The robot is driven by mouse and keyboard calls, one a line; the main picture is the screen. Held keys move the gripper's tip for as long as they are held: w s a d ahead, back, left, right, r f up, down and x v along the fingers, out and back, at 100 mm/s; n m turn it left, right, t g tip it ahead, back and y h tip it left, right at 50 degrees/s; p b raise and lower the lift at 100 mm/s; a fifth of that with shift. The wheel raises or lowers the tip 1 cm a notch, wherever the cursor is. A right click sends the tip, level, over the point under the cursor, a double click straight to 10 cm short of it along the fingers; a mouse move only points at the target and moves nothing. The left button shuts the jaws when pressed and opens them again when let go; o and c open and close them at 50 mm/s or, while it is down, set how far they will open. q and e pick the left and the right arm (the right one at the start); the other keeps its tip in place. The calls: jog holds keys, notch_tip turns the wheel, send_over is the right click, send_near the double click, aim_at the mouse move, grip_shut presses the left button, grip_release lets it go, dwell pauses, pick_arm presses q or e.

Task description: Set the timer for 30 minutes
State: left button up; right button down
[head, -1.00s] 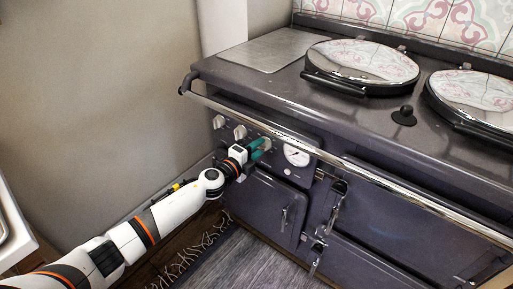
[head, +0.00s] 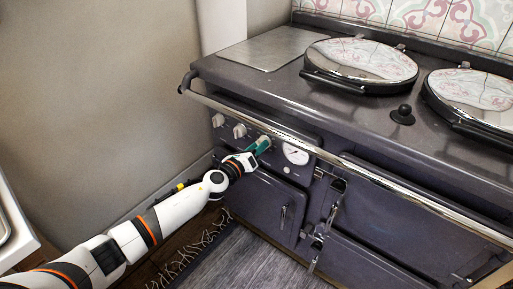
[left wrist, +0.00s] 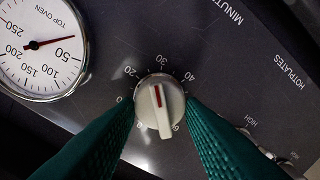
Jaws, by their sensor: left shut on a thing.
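The timer knob (left wrist: 160,104) is a white dial with a red pointer line on the range cooker's front panel. In the left wrist view its minute scale surrounds it. The red line points close to the 30 mark, leaning slightly toward 20. My left gripper (head: 263,143) is at this knob, with green fingers on either side of it in the left wrist view (left wrist: 160,112), shut on it. In the head view the fingers mostly hide the knob. My right gripper is not in view.
The top oven gauge (left wrist: 40,45) is beside the knob. Two other white knobs (head: 239,131) sit left of my gripper in the head view. A chrome rail (head: 330,158) runs above and in front of the panel. A fringed rug (head: 240,260) lies on the floor.

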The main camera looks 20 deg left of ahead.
pick_arm(q)
jog(key=shift+d+m, duration=0.1)
jog(key=shift+m, duration=1.3)
jog(key=o, duration=1)
jog(key=shift+f, duration=0.1)
jog(key=shift+s, duration=0.1)
